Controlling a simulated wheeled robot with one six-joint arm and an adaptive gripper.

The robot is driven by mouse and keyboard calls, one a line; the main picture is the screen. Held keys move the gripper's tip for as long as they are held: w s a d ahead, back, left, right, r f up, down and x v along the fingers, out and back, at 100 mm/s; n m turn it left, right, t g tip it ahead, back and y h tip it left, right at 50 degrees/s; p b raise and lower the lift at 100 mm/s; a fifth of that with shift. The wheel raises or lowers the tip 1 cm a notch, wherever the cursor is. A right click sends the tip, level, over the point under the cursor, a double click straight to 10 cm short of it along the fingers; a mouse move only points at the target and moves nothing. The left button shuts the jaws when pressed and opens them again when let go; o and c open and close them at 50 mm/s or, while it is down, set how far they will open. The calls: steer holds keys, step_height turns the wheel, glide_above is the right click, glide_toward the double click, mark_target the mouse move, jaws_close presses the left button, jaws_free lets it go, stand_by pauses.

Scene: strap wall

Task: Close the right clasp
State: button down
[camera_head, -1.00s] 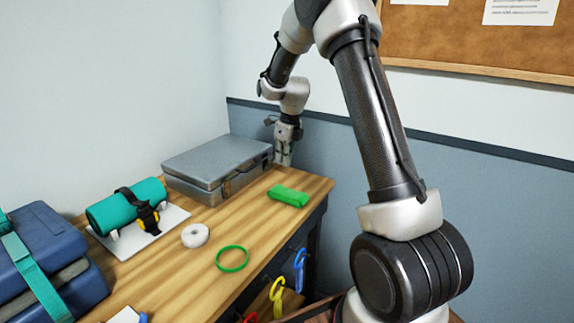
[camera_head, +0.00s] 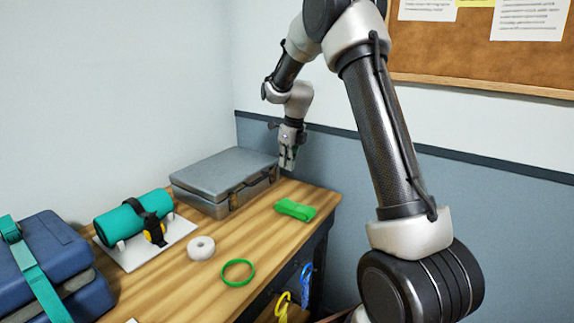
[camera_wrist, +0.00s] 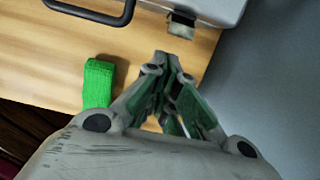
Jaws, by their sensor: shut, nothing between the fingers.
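A grey metal case (camera_head: 222,172) lies shut at the back of the wooden table. In the wrist view its edge (camera_wrist: 222,8) runs along the top, with a black handle (camera_wrist: 95,20). To the right of the handle is the right clasp (camera_wrist: 181,27), a small dark and pale tab sticking out from the case's front edge over the table. My gripper (camera_wrist: 161,57) is shut and empty, its tips a little below the clasp in that picture and apart from it. In the head view my gripper (camera_head: 288,165) points down beside the case's right end; the clasp is too small to tell there.
A green folded strap (camera_head: 295,209) lies in front of the case. A white roll (camera_head: 201,247), green ring (camera_head: 237,272), teal roll on a white board (camera_head: 180,235) and blue case (camera_head: 50,250) are further left. The wall (camera_head: 330,190) is close behind my gripper.

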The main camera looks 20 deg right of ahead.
step_height(320, 180, up, 12)
steer(key=s+d, duration=0.1)
steer(key=shift+s, duration=0.35)
steer(key=shift+f, duration=0.1)
stand_by(0.5)
